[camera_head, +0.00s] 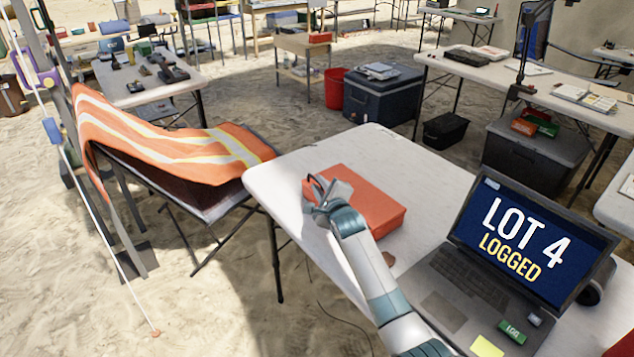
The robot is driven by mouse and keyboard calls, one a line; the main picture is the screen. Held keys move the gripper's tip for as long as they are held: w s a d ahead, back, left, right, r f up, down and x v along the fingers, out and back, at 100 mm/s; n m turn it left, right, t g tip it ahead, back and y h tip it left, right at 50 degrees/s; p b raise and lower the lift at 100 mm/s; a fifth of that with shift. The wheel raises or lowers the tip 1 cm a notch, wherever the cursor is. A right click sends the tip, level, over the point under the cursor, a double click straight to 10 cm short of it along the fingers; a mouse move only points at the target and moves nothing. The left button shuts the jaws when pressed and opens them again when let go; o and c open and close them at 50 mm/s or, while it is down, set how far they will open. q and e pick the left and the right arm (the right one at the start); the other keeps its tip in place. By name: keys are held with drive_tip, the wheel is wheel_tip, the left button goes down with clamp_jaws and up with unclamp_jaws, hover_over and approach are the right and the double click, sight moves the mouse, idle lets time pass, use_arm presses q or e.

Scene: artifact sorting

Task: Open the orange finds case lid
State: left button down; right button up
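The orange finds case (368,202) lies on the white folding table in front of me, and its lid looks closed. My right arm reaches in from the bottom. My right gripper (316,187) is at the left end of the case, over its near left edge. The gripper and wrist hide that end of the case, so I cannot tell whether the fingers touch the lid. The fingers are too small and overlapped to tell open from shut. My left gripper is not in view.
A laptop (480,275) reading "LOT 4 LOGGED" stands right of the case on the white table (283,172). A yellow note (486,346) and a small green item (512,332) lie on it. A chair with an orange vest (180,150) stands left. The table behind the case is clear.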

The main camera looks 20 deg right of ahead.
drive_tip(key=shift+x, duration=1.3)
clamp_jaws()
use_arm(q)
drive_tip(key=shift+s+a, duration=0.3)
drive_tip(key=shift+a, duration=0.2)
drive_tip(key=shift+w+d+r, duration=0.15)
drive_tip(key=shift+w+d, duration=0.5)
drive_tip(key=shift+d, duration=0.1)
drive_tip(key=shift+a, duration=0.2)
